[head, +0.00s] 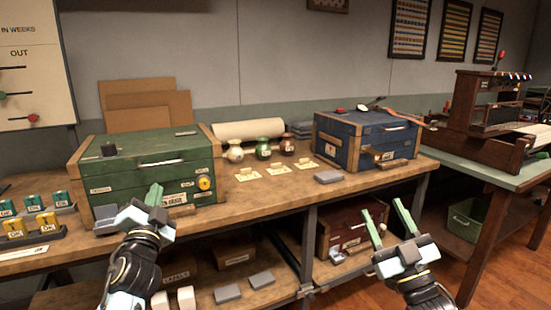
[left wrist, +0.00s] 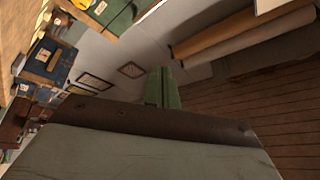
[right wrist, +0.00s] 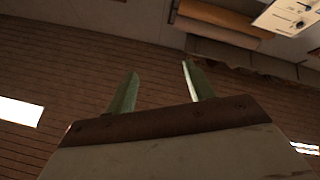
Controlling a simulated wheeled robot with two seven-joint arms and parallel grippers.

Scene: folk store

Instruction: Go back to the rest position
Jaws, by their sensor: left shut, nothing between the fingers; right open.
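My left gripper (head: 154,195) is raised in front of the green chest (head: 150,170), over the front edge of the wooden bench. Its fingers are together with nothing between them; they also show closed in the left wrist view (left wrist: 162,88). My right gripper (head: 388,217) is raised in front of the bench's right end, apart from the bench in the picture. Its fingers stand apart and are empty; they also show spread in the right wrist view (right wrist: 158,88). Both grippers point upward.
The wooden bench (head: 260,205) holds a blue chest (head: 365,140), three small jars (head: 263,148) and cards. A green-topped table (head: 470,166) with a wooden machine stands at right. Below are a dark red box (head: 350,225) and grey slabs.

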